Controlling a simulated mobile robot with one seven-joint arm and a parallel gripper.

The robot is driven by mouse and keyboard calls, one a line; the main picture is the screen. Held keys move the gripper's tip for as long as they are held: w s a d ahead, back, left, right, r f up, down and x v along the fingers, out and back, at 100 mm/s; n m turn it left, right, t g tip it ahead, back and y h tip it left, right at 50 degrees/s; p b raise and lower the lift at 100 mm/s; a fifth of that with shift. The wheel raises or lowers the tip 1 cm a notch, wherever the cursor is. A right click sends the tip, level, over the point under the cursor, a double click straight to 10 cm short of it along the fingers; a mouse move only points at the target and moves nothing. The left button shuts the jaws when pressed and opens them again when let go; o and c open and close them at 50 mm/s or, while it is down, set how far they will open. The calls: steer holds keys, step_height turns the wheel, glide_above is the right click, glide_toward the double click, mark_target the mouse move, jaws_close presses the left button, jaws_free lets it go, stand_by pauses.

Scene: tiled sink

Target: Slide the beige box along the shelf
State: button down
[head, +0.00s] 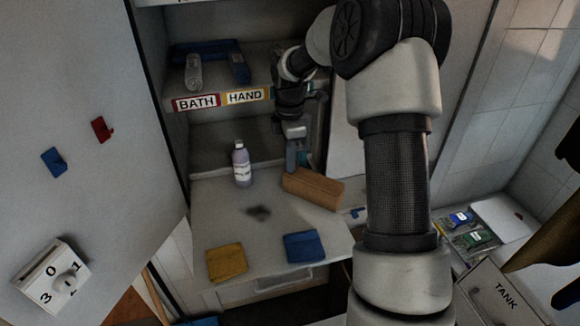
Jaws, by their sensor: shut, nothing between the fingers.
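The beige box (313,189) is a long tan block lying on the grey shelf (215,190), toward its right side and set at a slant. My gripper (292,167) is shut and points down just behind the box's left end. Its fingertips are close to the box's back edge; I cannot tell whether they touch it. My arm comes in from the right and hides part of the shelf's right side.
A lavender bottle (241,165) stands left of the box. A yellow cloth (227,262) and a blue cloth (301,246) lie at the shelf's front. A dark stain (259,212) marks bare shelf between. The upper shelf with a HAND label (245,97) overhangs behind. An open door (95,130) stands left.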

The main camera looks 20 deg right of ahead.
mark_target(329, 195)
steer(key=c, duration=2.5)
jaws_free()
steer(key=o, duration=0.4)
steer(key=shift+d, duration=0.2)
steer(key=o, duration=1.3)
steer(key=d+r+m, duration=0.1)
steer(key=d+m, duration=0.2)
steer(key=d, duration=0.1)
steer(key=s+d+r+m+b, duration=0.1)
steer(key=d+m, duration=0.2)
steer(key=s+d+r+m+b, duration=0.1)
steer(key=d+m, duration=0.2)
steer(key=d, duration=0.1)
steer(key=shift+d, duration=0.35)
steer(key=shift+c, duration=0.2)
steer(key=shift+r, duration=0.1)
step_height(329, 195, down, 18)
steer(key=shift+r+b, duration=0.25)
steer(key=shift+b, duration=0.25)
steer(key=c, duration=1.3)
steer(key=shift+o, duration=0.2)
steer(key=shift+a, duration=0.1)
